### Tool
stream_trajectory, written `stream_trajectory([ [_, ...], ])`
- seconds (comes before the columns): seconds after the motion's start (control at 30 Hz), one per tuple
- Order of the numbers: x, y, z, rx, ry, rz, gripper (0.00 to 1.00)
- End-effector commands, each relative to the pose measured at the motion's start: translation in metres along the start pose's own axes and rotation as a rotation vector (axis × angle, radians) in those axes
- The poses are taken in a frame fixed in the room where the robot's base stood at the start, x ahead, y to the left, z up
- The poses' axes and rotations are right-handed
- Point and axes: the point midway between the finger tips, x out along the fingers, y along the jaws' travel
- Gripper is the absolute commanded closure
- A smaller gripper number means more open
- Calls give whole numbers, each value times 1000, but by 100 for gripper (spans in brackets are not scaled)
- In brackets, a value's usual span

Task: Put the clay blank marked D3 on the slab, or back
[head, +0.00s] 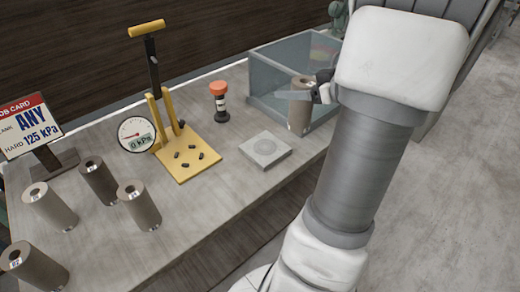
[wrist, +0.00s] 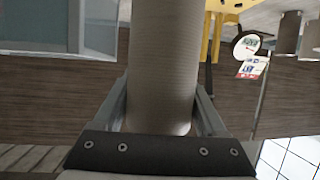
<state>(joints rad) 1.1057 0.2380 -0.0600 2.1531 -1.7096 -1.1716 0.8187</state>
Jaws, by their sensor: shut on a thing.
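My gripper (head: 311,94) is shut on a brown cylindrical clay blank (head: 299,115) with a hole in its top. The blank is about upright, in front of the clear bin and to the right of the slab. In the wrist view the held blank (wrist: 160,65) stands between the two fingers; no mark on it can be read. The square grey slab (head: 254,157) with ring marks lies on the table and looks empty. Other blanks stand at the left: a pale one (head: 52,209), a dark one (head: 99,184), a brown one (head: 141,208) and a grey-brown one (head: 38,270).
A yellow press (head: 188,166) has small dark bits on its plate and a gauge (head: 136,134) reading 0 kPa. An orange-topped black post (head: 220,102) stands behind the slab. A clear bin (head: 272,85) is at the back right. A job card (head: 36,128) reads ANY, HARD 125 kPa.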

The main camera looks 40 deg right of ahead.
Motion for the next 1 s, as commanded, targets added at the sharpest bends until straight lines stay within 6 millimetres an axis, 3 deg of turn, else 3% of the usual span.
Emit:
stream_trajectory([
  [0.1,-16,6,6,1,3,9,100],
  [0.23,-11,4,12,1,3,7,100],
  [0.7,93,-20,30,1,3,7,100],
  [1.0,112,-24,36,2,3,9,100],
])
